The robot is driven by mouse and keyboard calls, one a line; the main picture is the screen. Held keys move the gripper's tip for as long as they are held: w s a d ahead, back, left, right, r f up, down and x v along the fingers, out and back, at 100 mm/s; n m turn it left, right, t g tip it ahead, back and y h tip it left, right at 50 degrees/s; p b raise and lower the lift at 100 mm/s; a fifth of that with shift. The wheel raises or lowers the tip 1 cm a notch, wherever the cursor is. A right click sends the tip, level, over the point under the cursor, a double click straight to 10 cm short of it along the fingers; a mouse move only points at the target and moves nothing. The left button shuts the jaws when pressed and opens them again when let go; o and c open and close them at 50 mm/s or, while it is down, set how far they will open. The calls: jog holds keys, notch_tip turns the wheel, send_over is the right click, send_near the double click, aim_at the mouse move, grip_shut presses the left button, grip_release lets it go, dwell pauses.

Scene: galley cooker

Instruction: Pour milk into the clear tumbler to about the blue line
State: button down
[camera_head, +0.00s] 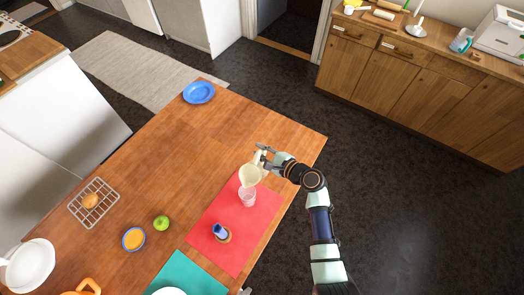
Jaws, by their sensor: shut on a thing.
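A cream-coloured jug (249,175) is held by my gripper (264,154) at the far end of the red mat (218,242). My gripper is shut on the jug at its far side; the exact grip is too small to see. The jug looks tilted towards the clear tumbler (247,198), which stands on the red mat just in front of it. The jug's lower edge overlaps the tumbler's rim in the picture. I cannot tell whether they touch. The blue line, the milk level and any stream are too small to make out.
A small blue-and-white item (220,231) stands on a brown round piece on the red mat. A green apple (161,223), an orange-filled blue bowl (134,239), a wire rack (94,202) and a blue plate (199,92) lie left. The table's middle is clear.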

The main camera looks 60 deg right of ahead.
jog(key=shift+a, duration=0.1)
dwell(0.4)
jog(key=shift+n+b, duration=0.3)
jog(key=shift+a+f+n+t+h+b, duration=0.15)
jog(key=shift+a+n+t+h+b, duration=0.15)
jog(key=shift+a+n+h+b, duration=0.45)
jog(key=shift+d+r+y+b, duration=0.1)
jog(key=shift+r+y+b, duration=0.1)
jog(key=shift+y+b, duration=0.1)
jog(key=shift+s+a+n+b, duration=0.1)
jog(key=shift+a+n+b, duration=0.15)
jog(key=shift+b, duration=0.1)
jog(key=shift+r, duration=0.15)
